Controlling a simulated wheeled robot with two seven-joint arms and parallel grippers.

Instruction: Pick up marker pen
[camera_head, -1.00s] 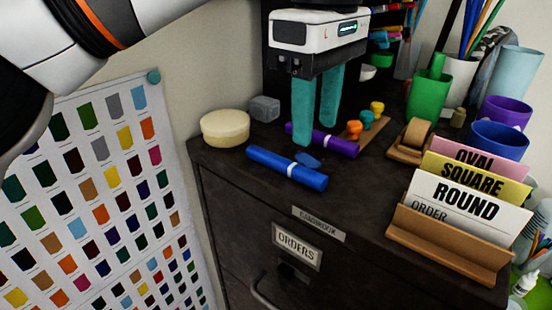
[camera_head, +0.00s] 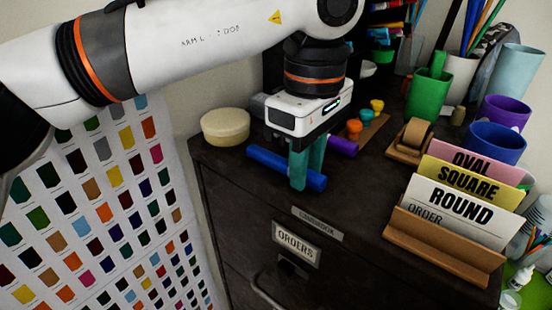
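The blue marker pen (camera_head: 265,157) lies on top of the dark cabinet near its front edge. My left gripper (camera_head: 307,178) points down at its right half. One teal finger passes in front of the pen and hides part of it, and the other is just behind and to the right. The pen's right end (camera_head: 318,182) shows beyond the fingers. I cannot tell whether they press on it. A purple marker (camera_head: 343,146) lies behind, mostly hidden by the gripper. My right gripper is out of view.
A round cream tub (camera_head: 225,127) stands at the cabinet's back left. Small paint pots (camera_head: 366,116), a tape dispenser (camera_head: 411,140) and a card holder (camera_head: 445,245) with cards are on the right. Cups stand farther back. The cabinet (camera_head: 225,175) front edge is close to the pen.

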